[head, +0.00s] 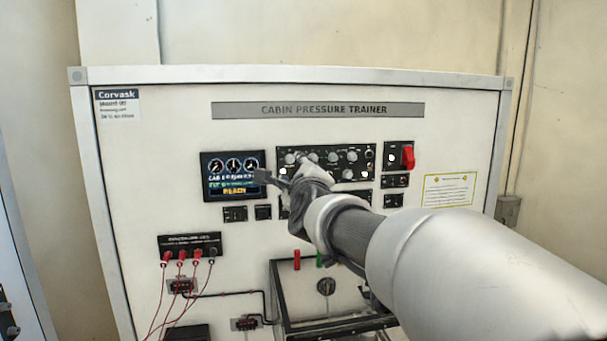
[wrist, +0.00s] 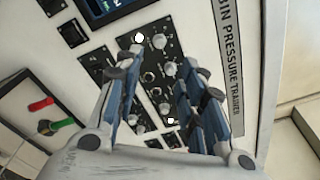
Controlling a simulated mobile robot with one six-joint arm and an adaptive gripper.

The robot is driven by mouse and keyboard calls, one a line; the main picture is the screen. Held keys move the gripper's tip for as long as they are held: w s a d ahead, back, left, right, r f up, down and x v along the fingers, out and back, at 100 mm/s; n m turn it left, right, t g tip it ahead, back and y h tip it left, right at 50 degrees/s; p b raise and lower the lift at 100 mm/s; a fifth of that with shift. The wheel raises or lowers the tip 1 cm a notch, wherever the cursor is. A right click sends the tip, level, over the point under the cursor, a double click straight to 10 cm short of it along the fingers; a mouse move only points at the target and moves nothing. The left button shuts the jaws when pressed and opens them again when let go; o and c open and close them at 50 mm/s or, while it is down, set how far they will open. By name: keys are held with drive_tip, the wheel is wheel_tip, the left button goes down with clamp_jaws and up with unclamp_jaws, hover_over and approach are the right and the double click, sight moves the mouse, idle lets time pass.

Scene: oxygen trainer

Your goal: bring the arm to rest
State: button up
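My arm reaches in from the lower right in the head view toward the cabin pressure trainer panel (head: 330,225). My gripper (head: 281,172) is in front of the area between the display and the knob panel. In the wrist view my gripper (wrist: 163,72) has its blue-padded fingers apart, with nothing held between them. The black knob panel (wrist: 155,90) with pale round knobs shows behind and between the fingers. I cannot tell whether a fingertip touches the panel.
The display (head: 232,175) reads READY. A red switch (head: 408,157) is at the right. Red leads (head: 181,262) hang from jacks at lower left. A framed box with a dark knob (head: 326,286) juts out below my arm.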

drive_tip(key=s+d+f+n+g+h+b, duration=0.1)
drive_tip(key=s+d+f+n+g+b, duration=0.3)
drive_tip(key=s+f, duration=0.9)
drive_tip(key=s+d+f+n+g+h+b, duration=0.1)
drive_tip(key=s+d+f+n+g+b, duration=0.3)
drive_tip(key=s+d+f+n, duration=0.5)
drive_tip(key=s+d+f+n+g+h+b, duration=0.2)
drive_tip(key=s+d+f+n+g+b, duration=0.2)
drive_tip(key=s+f, duration=1.5)
drive_tip(key=s+d+n+g, duration=0.1)
drive_tip(key=d+n, duration=0.2)
drive_tip(key=n, duration=0.2)
drive_tip(key=shift+s, duration=0.35)
drive_tip(key=shift+d, duration=0.1)
